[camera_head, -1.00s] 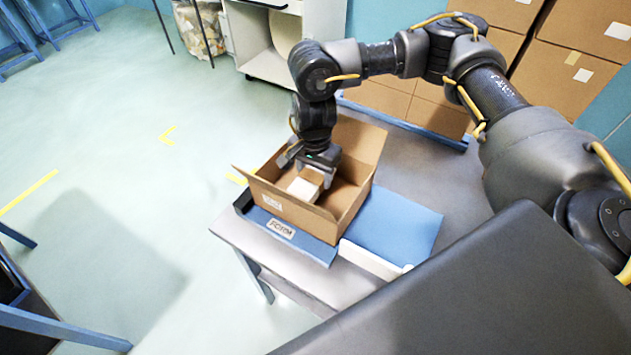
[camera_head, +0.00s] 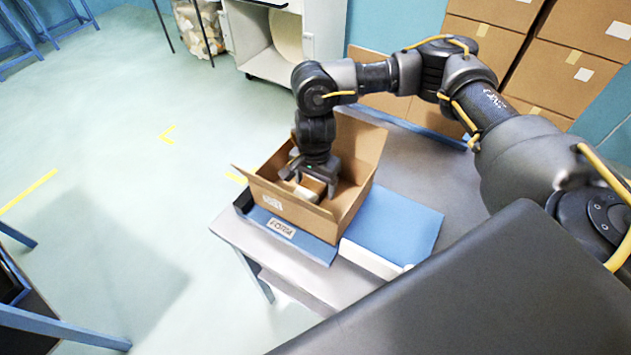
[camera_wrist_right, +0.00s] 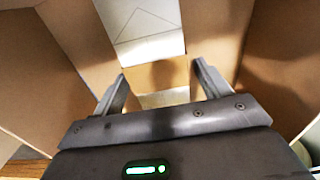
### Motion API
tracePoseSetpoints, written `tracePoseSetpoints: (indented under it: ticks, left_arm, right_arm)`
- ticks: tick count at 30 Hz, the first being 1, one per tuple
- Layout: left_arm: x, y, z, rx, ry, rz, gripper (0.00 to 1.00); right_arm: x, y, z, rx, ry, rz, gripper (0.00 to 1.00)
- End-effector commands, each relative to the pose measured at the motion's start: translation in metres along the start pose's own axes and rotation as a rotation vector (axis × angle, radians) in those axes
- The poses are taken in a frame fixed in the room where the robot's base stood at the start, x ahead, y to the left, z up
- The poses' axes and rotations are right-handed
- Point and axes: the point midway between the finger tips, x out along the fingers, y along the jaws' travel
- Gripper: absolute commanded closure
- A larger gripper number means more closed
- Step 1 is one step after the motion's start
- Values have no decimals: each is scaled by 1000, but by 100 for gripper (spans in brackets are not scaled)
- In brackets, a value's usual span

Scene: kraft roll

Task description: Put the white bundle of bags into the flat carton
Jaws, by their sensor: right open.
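The white bundle of bags (camera_head: 305,191) lies inside the open brown carton (camera_head: 290,208), low between its walls. In the right wrist view the bundle (camera_wrist_right: 142,32) shows white with fold lines, and a brown band crosses it near the fingertips. My right gripper (camera_head: 317,183) reaches down into the carton over the bundle, pointing downward. Its jaws (camera_wrist_right: 160,72) are open, with the brown band and a pale strip showing between them. I cannot tell whether the fingers touch the bundle. The gripper hides part of it. My left gripper is out of view.
The carton stands at the left end of a grey table (camera_head: 428,165), on a blue, labelled surface (camera_head: 292,235). A blue panel with a white edge (camera_head: 395,228) lies right of it. Carton flaps rise around the gripper. Stacked boxes (camera_head: 570,70) stand behind.

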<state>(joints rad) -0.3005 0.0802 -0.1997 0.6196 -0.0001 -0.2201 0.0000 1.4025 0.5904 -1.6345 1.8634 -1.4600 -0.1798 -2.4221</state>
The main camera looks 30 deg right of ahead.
Motion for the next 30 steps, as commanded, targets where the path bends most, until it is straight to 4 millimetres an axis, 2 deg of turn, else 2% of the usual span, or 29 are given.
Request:
tracePoseSetpoints:
  ticks: [8,21,24,30]
  left_arm:
    - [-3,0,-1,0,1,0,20]
    - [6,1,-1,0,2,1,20]
    - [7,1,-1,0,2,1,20]
    - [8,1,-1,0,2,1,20]
  right_arm:
    - [-10,-1,0,-2,2,-4,24]
    - [-96,-1,-1,-1,4,-4,24]
    - [-110,-1,0,-1,3,-3,24]
    - [-122,0,0,0,0,0,24]
